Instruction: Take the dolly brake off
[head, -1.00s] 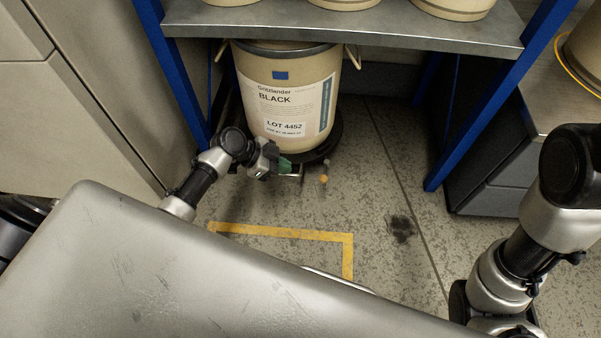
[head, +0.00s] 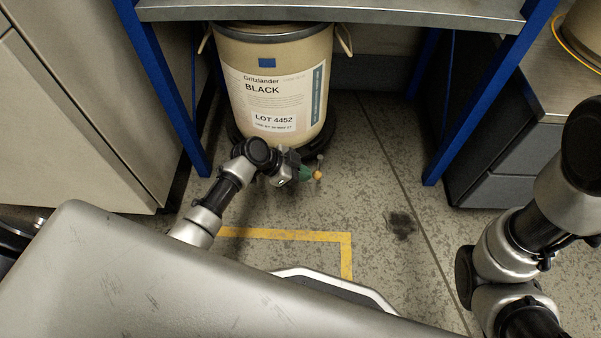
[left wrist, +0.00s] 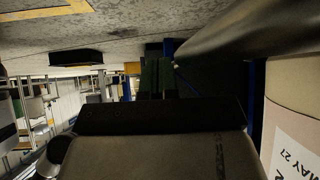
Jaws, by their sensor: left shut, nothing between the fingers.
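A beige drum (head: 275,85) with a white BLACK / LOT 4452 label stands on a low, dark round dolly (head: 328,138) under the shelf. A small orange knob (head: 318,175) and a thin grey upright piece (head: 320,159) show at the dolly's front right, low over the floor. My left gripper (head: 304,173), with green fingertips, is shut and empty just left of the knob; I cannot tell whether they touch. In the left wrist view the green fingers (left wrist: 157,76) are together, and the drum (left wrist: 290,115) fills the right edge. My right gripper is out of view.
A metal shelf (head: 330,12) on blue posts (head: 160,85) overhangs the drum. A beige cabinet (head: 70,120) stands left, a grey drawer unit (head: 510,150) right. Yellow tape (head: 290,235) marks the floor. The floor between dolly and right post is clear.

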